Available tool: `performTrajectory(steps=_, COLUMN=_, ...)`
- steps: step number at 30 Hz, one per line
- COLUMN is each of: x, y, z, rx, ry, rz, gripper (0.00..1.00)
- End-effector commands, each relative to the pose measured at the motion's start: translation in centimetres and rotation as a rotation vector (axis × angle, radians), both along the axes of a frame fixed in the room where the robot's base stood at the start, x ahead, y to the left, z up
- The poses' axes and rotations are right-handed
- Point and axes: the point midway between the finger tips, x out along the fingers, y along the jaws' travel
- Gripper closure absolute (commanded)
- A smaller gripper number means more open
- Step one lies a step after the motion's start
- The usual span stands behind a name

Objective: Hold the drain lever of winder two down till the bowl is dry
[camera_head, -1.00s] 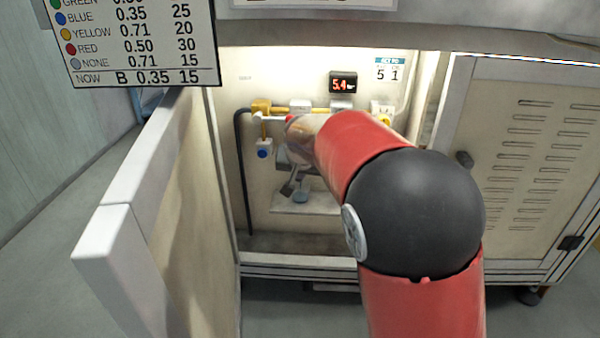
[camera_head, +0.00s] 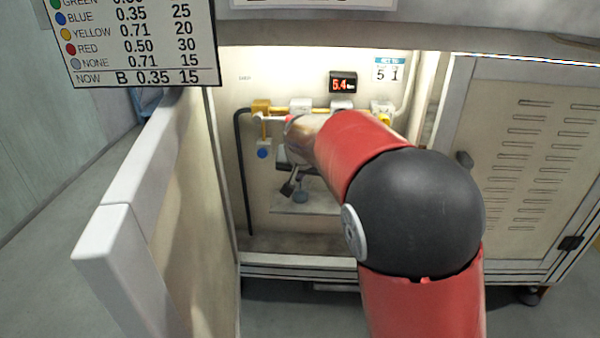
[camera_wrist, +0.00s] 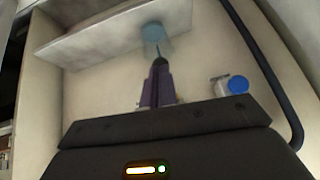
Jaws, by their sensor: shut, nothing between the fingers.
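My gripper (camera_wrist: 158,72) is shut and empty. In the head view its dark fingers (camera_head: 289,187) point down and left inside the open cabinet, below my arm. A bluish, see-through bowl-like piece (camera_wrist: 156,38) is just beyond the fingertips in the wrist view. In the head view it shows as a small grey-blue shape (camera_head: 301,195) beside the fingers, above a pale ledge. I cannot tell whether the fingertips touch it. I cannot make out a drain lever or any water level. My arm hides part of the pipework.
A blue knob (camera_head: 264,153) hangs under yellow fittings at left, near a black hose (camera_head: 243,180). A red display (camera_head: 343,85) reads 5.4. The pale ledge (camera_head: 318,210) lies below. The open door (camera_head: 150,160) stands left; the vented panel (camera_head: 535,150) is right.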

Motion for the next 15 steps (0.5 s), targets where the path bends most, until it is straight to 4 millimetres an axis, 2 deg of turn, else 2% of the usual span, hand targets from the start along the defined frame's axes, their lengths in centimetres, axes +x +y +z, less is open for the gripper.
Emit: performTrajectory(steps=15, x=0.0, y=0.0, z=1.6, rx=-0.001, ry=0.000, rz=-0.001, gripper=1.00)
